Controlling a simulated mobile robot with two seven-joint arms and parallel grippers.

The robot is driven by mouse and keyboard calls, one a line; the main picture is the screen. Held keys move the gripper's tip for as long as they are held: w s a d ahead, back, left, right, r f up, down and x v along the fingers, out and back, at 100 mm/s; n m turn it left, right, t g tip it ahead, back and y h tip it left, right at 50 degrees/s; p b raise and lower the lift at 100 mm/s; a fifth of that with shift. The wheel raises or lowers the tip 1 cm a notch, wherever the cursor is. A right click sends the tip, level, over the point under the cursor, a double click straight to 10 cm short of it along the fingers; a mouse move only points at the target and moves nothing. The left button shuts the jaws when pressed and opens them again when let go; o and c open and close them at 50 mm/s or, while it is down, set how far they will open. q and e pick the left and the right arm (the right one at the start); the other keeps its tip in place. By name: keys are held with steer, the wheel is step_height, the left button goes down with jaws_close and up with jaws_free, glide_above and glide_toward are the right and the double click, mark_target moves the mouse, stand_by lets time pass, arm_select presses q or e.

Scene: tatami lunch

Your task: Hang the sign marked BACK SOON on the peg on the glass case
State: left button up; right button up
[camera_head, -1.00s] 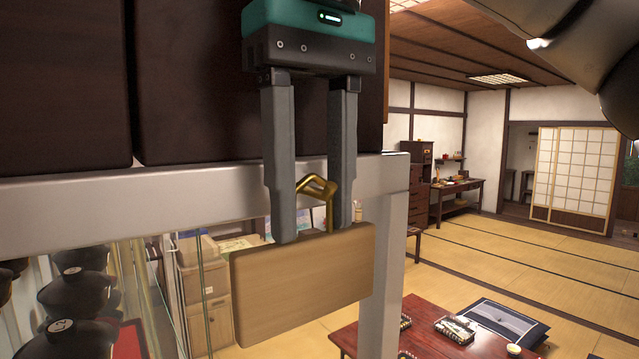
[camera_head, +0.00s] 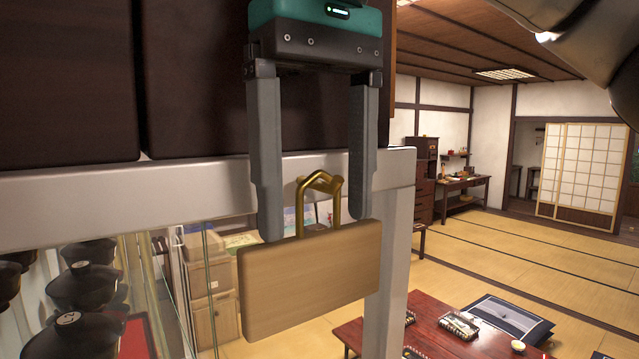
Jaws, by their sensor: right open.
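A plain wooden sign (camera_head: 310,285) is in front of the glass case's pale metal frame (camera_head: 80,192), near its right corner. The face toward me shows no lettering, so I cannot read which sign it is. Its bent brass loop (camera_head: 302,195) rises from the top edge, against the frame's top rail. The sign tilts slightly, with its right side higher. No peg shows clearly at the loop. My right gripper (camera_head: 314,228) points down with its fingers spread on either side of the loop, apart from it. The fingertips are near the board's top edge. My left gripper is not in view.
Dark panels (camera_head: 200,80) stand above the case rail. Black lidded bowls (camera_head: 85,285) sit behind the glass at lower left. A low red table (camera_head: 430,325) with trays stands on tatami beyond. Open floor lies to the right.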

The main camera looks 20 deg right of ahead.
steer(key=shift+r, duration=0.15)
steer(key=shift+r, duration=3.65)
